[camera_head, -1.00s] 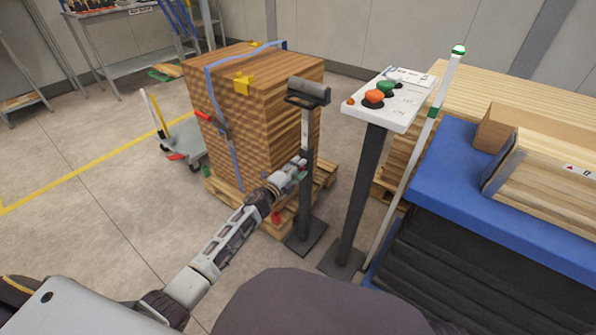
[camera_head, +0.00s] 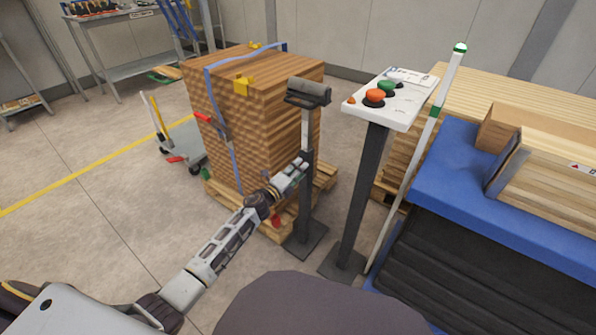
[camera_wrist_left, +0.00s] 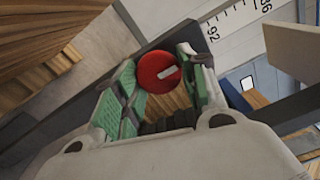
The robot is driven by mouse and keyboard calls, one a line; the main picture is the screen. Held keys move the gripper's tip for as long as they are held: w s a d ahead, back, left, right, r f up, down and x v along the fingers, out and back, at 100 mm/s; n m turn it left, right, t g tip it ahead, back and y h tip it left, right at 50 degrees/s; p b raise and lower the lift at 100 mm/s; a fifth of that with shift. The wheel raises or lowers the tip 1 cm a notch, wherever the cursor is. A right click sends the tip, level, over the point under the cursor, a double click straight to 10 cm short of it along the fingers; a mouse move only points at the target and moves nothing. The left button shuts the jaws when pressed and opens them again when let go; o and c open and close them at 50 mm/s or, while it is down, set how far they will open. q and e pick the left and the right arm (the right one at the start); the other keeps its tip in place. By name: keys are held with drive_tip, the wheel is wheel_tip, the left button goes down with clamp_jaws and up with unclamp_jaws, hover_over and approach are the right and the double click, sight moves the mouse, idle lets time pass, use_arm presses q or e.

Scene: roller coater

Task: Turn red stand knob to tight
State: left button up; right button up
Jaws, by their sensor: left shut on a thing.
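The red knob (camera_wrist_left: 160,72) is on the stand and shows large in the left wrist view. It is a round disc with a pale pointer mark tilted toward the upper right. My left gripper (camera_wrist_left: 167,75) has its green-padded fingers on either side of the knob and is shut on it. In the head view my left gripper (camera_head: 298,165) is at the post of the roller stand (camera_head: 307,130), where the knob is hidden by it. The stand is upright, with a dark roller on top and a flat base. My right gripper is not in view.
A control panel on a post (camera_head: 390,98) with orange and green buttons stands right of the stand. A strapped wood stack (camera_head: 240,120) on a pallet is behind it. A blue-topped machine table (camera_head: 450,190) is at the right.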

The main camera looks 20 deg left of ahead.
use_arm(q)
drive_tip(key=o, duration=1)
drive_tip(key=shift+s, duration=0.2)
drive_tip(key=shift+v, duration=5.8)
